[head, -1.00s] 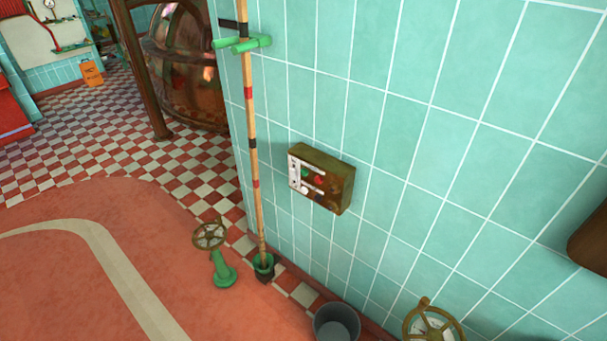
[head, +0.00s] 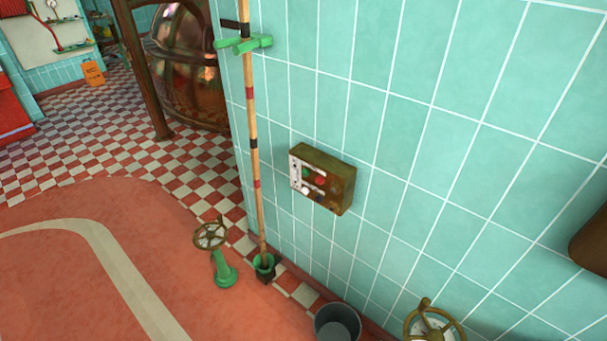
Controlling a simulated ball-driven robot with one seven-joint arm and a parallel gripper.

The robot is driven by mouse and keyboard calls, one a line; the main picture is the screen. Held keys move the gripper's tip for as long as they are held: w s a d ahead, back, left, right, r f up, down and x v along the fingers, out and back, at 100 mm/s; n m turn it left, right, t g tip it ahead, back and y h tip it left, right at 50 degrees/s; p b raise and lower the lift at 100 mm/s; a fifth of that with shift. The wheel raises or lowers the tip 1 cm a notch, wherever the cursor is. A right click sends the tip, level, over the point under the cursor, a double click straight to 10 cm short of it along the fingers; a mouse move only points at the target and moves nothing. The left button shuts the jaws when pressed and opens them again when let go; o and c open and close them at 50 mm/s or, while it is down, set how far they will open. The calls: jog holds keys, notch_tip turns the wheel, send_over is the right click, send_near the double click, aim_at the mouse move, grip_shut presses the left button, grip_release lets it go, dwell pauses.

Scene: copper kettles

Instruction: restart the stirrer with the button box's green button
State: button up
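The button box (head: 335,180) is a brown, worn box fixed to the turquoise tiled wall, right of the middle of the head view. Its face carries a green button (head: 306,170), a red button (head: 319,181) and a pale round knob or button (head: 304,191). A white strip runs along the left of the face. The buttons are small and seen at a slant. My gripper is not in view. I cannot tell which thing is the stirrer; a large copper kettle (head: 187,75) stands in the back left, partly hidden by the wall.
A banded wooden pole (head: 254,150) stands against the wall in a green holder. A green pedestal with a handwheel (head: 210,235) stands on the floor. A grey bucket (head: 338,322) and a brass wheel (head: 436,325) are at the bottom. The red floor at left is clear.

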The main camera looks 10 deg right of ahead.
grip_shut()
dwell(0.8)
